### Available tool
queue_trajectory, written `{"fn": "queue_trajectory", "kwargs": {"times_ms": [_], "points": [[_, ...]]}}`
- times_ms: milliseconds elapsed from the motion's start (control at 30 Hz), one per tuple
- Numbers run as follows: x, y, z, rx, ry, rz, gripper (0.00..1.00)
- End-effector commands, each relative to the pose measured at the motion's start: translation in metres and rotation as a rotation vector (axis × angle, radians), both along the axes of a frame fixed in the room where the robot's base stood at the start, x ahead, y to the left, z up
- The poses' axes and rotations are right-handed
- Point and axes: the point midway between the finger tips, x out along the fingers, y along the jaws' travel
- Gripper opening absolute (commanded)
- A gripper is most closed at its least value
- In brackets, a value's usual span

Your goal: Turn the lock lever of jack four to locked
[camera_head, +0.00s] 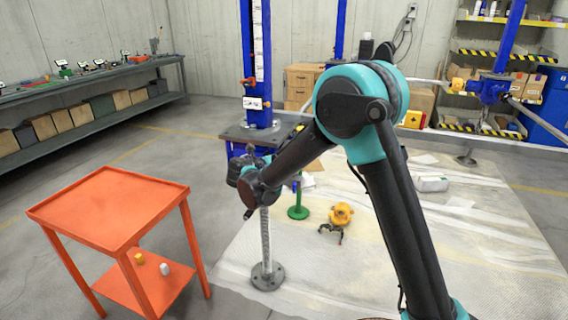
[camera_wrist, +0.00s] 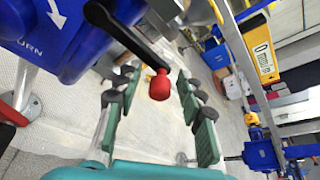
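In the wrist view a black lever (camera_wrist: 128,40) with a red knob (camera_wrist: 159,86) sticks out from a blue jack housing (camera_wrist: 75,35). The housing carries a white arrow and partly cut-off lettering. My gripper (camera_wrist: 158,92) is open, its green-padded fingers on either side of the knob. I see gaps between the pads and the knob; depth is hard to judge. In the head view my gripper is mostly hidden by my arm, near a silver screw (camera_head: 266,240) on a round foot. No jack number is readable, and the lever is hidden there.
A blue post (camera_head: 263,60) with labels stands behind my arm. An orange table (camera_head: 112,208) is at left. A green stand (camera_head: 298,203) and a yellow-orange object (camera_head: 341,214) sit on the pale sheet (camera_head: 470,240). Another blue jack (camera_head: 490,88) is at right.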

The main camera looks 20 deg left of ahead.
Motion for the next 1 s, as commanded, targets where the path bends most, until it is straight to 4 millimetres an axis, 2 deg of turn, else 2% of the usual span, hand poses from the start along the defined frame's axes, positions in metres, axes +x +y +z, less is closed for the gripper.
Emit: {"fn": "queue_trajectory", "kwargs": {"times_ms": [167, 500, 700, 1000], "points": [[-0.011, 0.004, 0.003, 0.0, 0.001, 0.002, 0.39], [-0.07, 0.024, 0.023, -0.001, 0.0, 0.005, 0.39], [-0.097, 0.034, 0.033, 0.0, 0.0, 0.003, 0.39], [-0.109, 0.037, 0.037, 0.0, -0.001, 0.001, 0.39]]}}
